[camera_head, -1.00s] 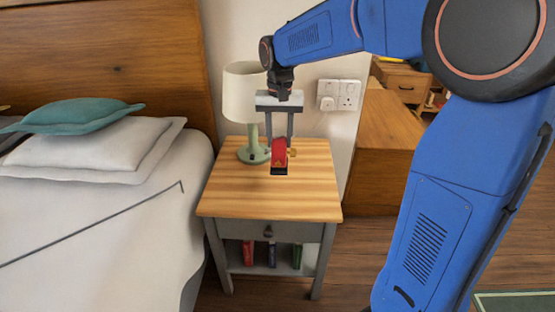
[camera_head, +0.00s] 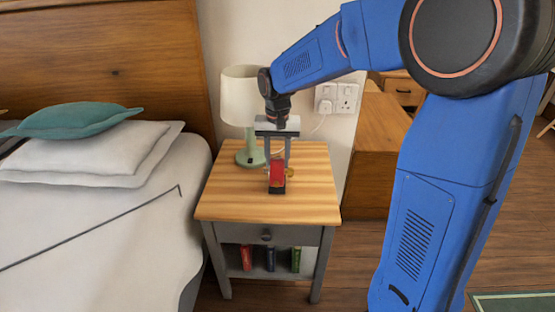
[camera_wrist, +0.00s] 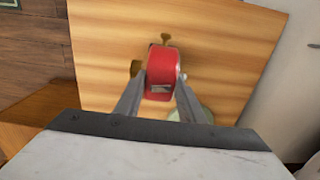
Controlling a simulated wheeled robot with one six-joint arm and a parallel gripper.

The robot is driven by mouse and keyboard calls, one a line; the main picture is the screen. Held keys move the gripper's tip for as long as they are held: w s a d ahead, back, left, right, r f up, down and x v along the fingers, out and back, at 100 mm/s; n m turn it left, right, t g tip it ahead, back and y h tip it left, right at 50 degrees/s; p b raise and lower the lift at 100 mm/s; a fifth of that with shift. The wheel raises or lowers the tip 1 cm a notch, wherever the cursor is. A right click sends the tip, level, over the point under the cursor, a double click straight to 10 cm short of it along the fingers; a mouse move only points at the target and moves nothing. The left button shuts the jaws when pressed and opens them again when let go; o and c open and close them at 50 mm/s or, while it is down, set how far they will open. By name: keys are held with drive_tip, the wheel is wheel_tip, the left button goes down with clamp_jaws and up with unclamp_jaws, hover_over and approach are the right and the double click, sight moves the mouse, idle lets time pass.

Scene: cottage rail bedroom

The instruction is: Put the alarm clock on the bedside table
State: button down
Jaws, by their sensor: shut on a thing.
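The alarm clock (camera_head: 277,174) is small and red with a dark base and brass-coloured parts. My gripper (camera_head: 277,166) is shut on it from above, and it shows between the two fingers in the wrist view (camera_wrist: 161,72). The bedside table (camera_head: 310,205) has a striped wooden top and a grey frame; its top also fills much of the wrist view (camera_wrist: 110,40). The clock is over the middle of the top, at or just above the surface; I cannot tell whether it touches.
A lamp (camera_head: 245,97) with a cream shade and green base stands at the back left of the tabletop. The bed (camera_head: 90,220) is close on the left. Several books (camera_head: 270,258) stand on the lower shelf. The front of the tabletop is clear.

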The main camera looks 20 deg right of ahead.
drive_tip(key=c, duration=1.2)
unclamp_jaws()
drive_tip(key=shift+f, duration=0.1)
wheel_tip(320, 180, up, 12)
drive_tip(key=s+d+f+n+t, duration=0.1)
drive_tip(key=s+d+f, duration=0.1)
drive_tip(key=s, duration=0.8)
drive_tip(key=s+d+f+n+t, duration=0.1)
drive_tip(key=s+d+f+t, duration=0.1)
drive_tip(key=s, duration=0.8)
drive_tip(key=s+d+f+n+t, duration=0.1)
drive_tip(key=s+d+f, duration=0.2)
drive_tip(key=s, duration=0.7)
drive_tip(key=shift+d+f+n+t, duration=0.15)
drive_tip(key=shift+d+n+t, duration=0.2)
drive_tip(key=shift+d, duration=1.05)
